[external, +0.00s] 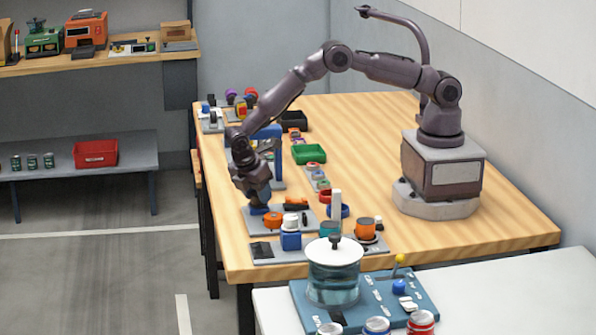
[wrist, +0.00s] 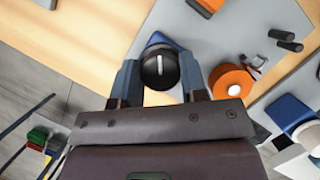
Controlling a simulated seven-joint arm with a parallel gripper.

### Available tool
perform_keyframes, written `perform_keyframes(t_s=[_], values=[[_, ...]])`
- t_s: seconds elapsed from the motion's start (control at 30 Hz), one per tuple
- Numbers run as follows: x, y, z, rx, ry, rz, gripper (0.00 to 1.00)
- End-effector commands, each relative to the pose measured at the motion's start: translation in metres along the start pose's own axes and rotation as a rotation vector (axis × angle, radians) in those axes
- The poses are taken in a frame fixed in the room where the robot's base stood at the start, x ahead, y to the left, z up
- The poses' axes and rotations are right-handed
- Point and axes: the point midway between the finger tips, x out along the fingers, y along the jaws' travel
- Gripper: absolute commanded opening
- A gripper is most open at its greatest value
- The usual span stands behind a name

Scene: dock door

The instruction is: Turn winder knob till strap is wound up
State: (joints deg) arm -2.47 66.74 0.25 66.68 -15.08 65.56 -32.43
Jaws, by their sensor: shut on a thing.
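The winder knob (wrist: 160,66) is a round black knob with a white line on its top. In the wrist view it sits between the two fingers of my gripper (wrist: 160,80), which are shut on it. The white line stands close to upright in that view. A blue block (wrist: 158,42) shows behind the knob. In the external view my gripper (external: 257,203) points down at the left table edge and hides the knob. An orange spool-like roll (wrist: 232,82) lies to the right of the knob; it also shows in the external view (external: 273,220). I cannot make out a strap clearly.
A blue-and-white container (external: 291,236) is near the front. A blue arched frame (external: 277,150) stands behind my gripper. The table's middle (external: 360,140) is clear.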

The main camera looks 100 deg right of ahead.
Motion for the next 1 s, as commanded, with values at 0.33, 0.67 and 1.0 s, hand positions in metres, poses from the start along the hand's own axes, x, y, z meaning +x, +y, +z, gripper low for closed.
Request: perform_keyframes(t_s=[0.33, 0.67, 1.0], values=[[-0.0004, -0.0004, 0.0001, 0.3, 0.006, -0.13, 0.16], [-0.0006, -0.0001, 0.0006, 0.524, 0.01, -0.224, 0.16], [-0.0005, 0.0, 0.0006, 0.635, 0.013, -0.269, 0.16]])
